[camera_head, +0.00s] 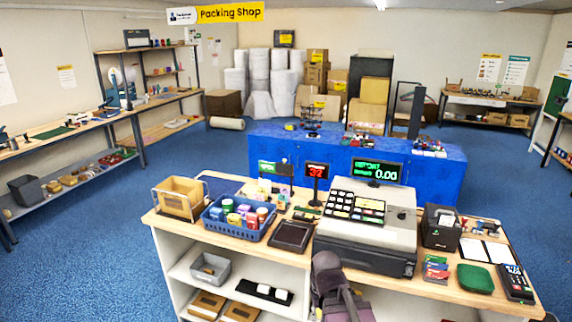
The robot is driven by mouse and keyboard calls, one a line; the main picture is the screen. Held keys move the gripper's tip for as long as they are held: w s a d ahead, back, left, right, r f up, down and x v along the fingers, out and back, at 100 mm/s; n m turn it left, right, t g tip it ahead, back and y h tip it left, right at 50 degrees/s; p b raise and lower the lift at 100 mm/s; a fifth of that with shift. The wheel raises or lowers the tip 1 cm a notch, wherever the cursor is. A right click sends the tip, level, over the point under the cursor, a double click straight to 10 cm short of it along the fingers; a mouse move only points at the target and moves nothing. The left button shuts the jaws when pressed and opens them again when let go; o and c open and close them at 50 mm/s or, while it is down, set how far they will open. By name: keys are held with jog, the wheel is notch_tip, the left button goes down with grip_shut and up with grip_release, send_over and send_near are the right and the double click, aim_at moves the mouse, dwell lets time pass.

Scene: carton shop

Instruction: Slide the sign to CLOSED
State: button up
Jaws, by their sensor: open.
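A small sign with a green face (267,167) stands at the back of the counter, left of the red number display. Its lettering is too small to read, so I cannot tell whether it is the OPEN/CLOSED sign or how its slider stands. Dark and pale items beside and below it partly crowd it. Grey-purple links of my arm (328,275) rise at the bottom centre, in front of the counter and well short of the sign. I see no fingertips of my gripper.
The counter (415,284) holds a cash register (370,227), a red number display (317,171), a blue basket of tubs (239,218), a wooden box (181,196), a dark tray (292,235) and a card terminal (515,283). A blue-covered table (335,163) stands behind.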

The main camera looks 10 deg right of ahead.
jog(key=shift+f, duration=0.1)
notch_tip(320, 180, down, 5)
jog(key=b, duration=0.5)
jog(key=shift+o, duration=1.1)
jog(key=shift+d, duration=0.1)
